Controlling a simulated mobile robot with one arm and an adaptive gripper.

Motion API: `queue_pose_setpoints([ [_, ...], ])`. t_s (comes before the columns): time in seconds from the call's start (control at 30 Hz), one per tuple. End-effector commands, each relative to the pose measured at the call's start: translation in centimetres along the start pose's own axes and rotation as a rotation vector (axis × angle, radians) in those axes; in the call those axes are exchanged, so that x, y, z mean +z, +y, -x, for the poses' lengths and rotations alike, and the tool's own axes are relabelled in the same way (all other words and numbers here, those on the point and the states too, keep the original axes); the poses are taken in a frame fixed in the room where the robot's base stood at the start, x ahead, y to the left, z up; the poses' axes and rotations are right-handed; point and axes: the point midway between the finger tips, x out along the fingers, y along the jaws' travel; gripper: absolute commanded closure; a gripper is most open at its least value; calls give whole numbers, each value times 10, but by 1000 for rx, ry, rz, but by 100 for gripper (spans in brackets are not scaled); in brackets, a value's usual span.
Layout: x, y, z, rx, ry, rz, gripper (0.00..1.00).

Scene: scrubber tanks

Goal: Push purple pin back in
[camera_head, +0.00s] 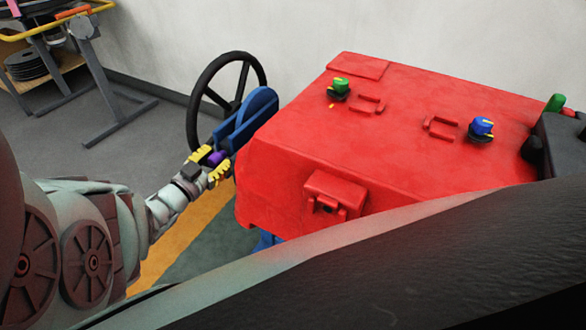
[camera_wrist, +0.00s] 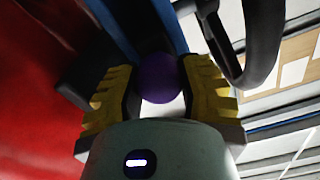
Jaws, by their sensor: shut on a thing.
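The purple pin (camera_head: 216,158) shows as a rounded purple head between the yellow fingertips of my gripper (camera_head: 208,166), beside the blue part (camera_head: 250,115) at the left end of the red machine. In the wrist view the purple pin (camera_wrist: 159,77) sits between the two yellow-padded fingers of my gripper (camera_wrist: 159,92), which is shut on it. The blue part (camera_wrist: 128,28) lies behind the pin there. How deep the pin sits is hidden.
The red machine body (camera_head: 390,130) has a green knob (camera_head: 340,86) and a blue knob (camera_head: 482,127) on top. A black steering wheel (camera_head: 200,110) stands close behind my gripper. Stands and a cart are at upper left. A pale wall is behind.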

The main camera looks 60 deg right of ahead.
Motion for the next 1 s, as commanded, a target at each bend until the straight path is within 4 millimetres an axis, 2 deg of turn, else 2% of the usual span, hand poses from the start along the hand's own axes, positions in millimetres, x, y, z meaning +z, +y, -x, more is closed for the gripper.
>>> queue_pose_setpoints([
  [0.13,1,1,0,1,-5,2,100],
  [0.17,1,1,1,1,-5,2,56],
  [0.43,1,1,1,1,-4,2,29],
  [0.8,0,1,3,2,-4,3,29],
  [1.0,0,2,26,4,-6,6,29],
])
